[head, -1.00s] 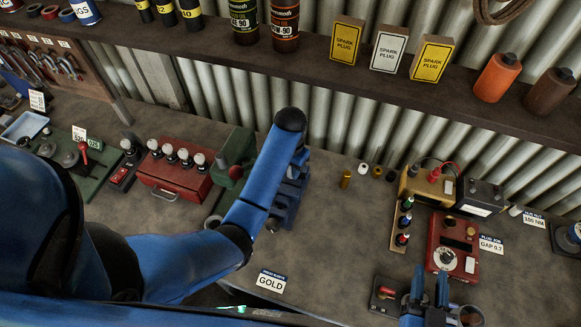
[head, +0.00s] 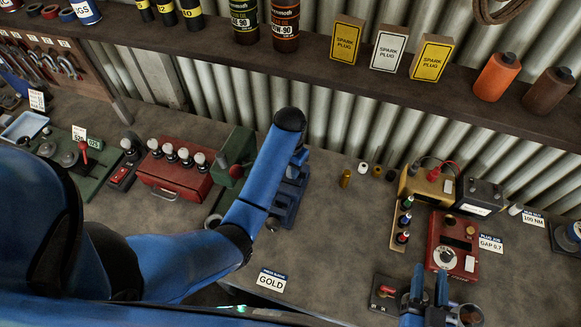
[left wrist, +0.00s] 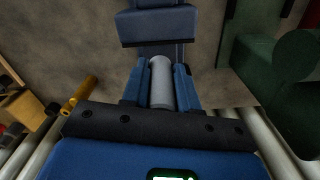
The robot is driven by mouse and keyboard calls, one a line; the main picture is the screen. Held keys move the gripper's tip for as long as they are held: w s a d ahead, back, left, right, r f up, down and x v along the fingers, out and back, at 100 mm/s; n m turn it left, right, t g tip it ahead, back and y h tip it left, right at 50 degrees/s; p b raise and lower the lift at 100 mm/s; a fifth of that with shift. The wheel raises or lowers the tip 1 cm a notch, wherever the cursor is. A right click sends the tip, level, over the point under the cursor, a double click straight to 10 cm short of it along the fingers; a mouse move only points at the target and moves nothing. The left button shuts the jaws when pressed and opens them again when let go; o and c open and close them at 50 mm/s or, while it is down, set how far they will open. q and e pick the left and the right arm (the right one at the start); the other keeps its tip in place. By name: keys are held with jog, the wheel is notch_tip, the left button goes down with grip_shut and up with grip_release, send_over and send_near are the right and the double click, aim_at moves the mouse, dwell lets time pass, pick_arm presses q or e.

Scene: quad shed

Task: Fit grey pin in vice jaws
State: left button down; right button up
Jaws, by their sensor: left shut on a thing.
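The grey pin (left wrist: 161,85) is a plain cylinder between the two blue fingers of my left gripper (left wrist: 161,78) in the left wrist view. The gripper is shut on it. The blue vice (left wrist: 157,24) is just beyond the pin's far end; I cannot tell whether they touch or whether the pin is between the jaws. In the head view the blue vice (head: 286,207) is partly hidden behind my left arm, and the pin is hidden. My right gripper (head: 429,284) is open and empty at the lower right, far from the vice.
A green machine (head: 236,158) stands close left of the vice, beside a red box (head: 176,176). Gold, white and dark small cylinders (head: 362,168) stand behind to the right. A GOLD sign (head: 271,282) is at the front edge. The bench right of the vice is clear.

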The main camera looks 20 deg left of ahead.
pick_arm(q)
jog(key=shift+w+f+b, duration=0.1)
jog(key=shift+f+b, duration=1.1)
jog(key=shift+f, duration=1.05)
dwell(1.1)
jog(key=shift+c, duration=2.2)
grip_release()
jog(key=shift+d, duration=0.1)
jog(key=shift+r, duration=0.1)
